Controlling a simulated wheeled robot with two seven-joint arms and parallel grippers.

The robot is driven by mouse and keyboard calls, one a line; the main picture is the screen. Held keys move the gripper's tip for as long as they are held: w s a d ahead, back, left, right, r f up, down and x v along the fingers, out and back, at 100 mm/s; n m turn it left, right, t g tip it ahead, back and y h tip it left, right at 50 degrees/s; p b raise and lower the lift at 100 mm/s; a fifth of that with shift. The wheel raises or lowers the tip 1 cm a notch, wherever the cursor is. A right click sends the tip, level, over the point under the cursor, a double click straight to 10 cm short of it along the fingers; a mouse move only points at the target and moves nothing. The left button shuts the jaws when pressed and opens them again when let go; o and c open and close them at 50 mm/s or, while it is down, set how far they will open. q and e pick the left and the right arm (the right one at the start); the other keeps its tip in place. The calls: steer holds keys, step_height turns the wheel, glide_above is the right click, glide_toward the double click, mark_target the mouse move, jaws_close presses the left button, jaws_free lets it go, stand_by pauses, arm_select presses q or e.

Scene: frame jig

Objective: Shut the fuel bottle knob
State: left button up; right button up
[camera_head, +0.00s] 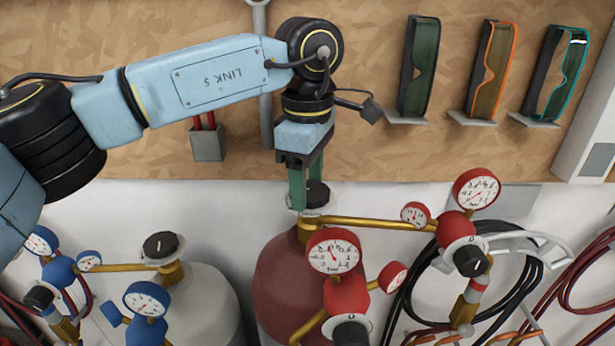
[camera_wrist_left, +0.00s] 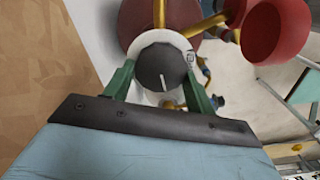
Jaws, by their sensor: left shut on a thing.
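The fuel bottle is the dark red cylinder (camera_head: 283,285) in the lower middle of the head view. Its black knob (camera_head: 316,196) sits on top, partly hidden behind my left gripper (camera_head: 306,192). In the left wrist view the round black knob (camera_wrist_left: 162,68) with a white pointer line lies between the two green fingers of my left gripper (camera_wrist_left: 160,78). The gripper comes down from above and is shut on the knob. My right gripper is not in view.
Red gauges (camera_head: 333,251) and brass pipes stand just right of the knob. A pale bottle (camera_head: 205,300) with a black knob (camera_head: 160,245) and blue gauges (camera_head: 147,299) stands at the left. Goggles (camera_head: 419,68) hang on the wooden board behind. Black hoses (camera_head: 410,290) coil at the right.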

arm_select(q)
steer(key=m, duration=0.5)
steer(key=shift+w+d+r+m+p, duration=0.1)
steer(key=shift+m+p, duration=0.2)
steer(key=shift+p, duration=0.05)
steer(key=m, duration=0.4)
steer(key=m+p, duration=0.1)
steer(key=m, duration=0.4)
steer(key=shift+d, duration=0.15)
steer(key=m, duration=0.4)
steer(key=shift+d+m, duration=0.1)
steer(key=shift+m, duration=0.2)
steer(key=o, duration=1)
